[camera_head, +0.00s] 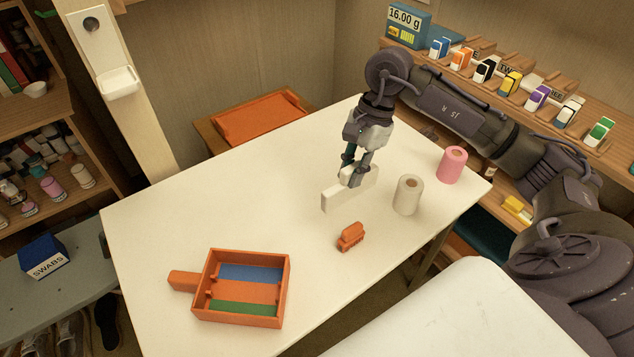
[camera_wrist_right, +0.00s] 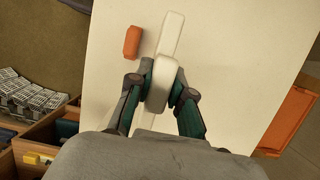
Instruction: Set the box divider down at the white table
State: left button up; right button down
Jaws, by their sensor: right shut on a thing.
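The box divider (camera_head: 334,198) is a flat off-white slab standing on edge at the white table (camera_head: 240,200). My right gripper (camera_head: 353,178) is above it and shut on its raised middle part. In the right wrist view the divider (camera_wrist_right: 172,37) runs lengthwise between the fingers of the gripper (camera_wrist_right: 160,88). Its lower edge looks at or very near the tabletop; I cannot tell if it touches. My left gripper is not in view.
An orange box (camera_head: 240,288) with blue and green strips lies at the table's front left. A small orange block (camera_head: 350,237) is just in front of the divider. A white roll (camera_head: 408,195) and a pink roll (camera_head: 452,165) stand to the right. The table's left middle is clear.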

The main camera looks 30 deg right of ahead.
jog(key=shift+w+d+f+p, duration=0.2)
jog(key=shift+w+f+p, duration=0.5)
jog(key=shift+w+f, duration=3.9)
jog(key=shift+s+f, duration=0.15)
jog(key=shift+f, duration=0.15)
jog(key=c, duration=1.1)
grip_release()
jog(key=shift+o, duration=0.2)
jog(key=b+v, duration=0.1)
jog(key=v, duration=1.1)
jog(key=shift+r, duration=0.25)
jog(key=shift+a, duration=0.1)
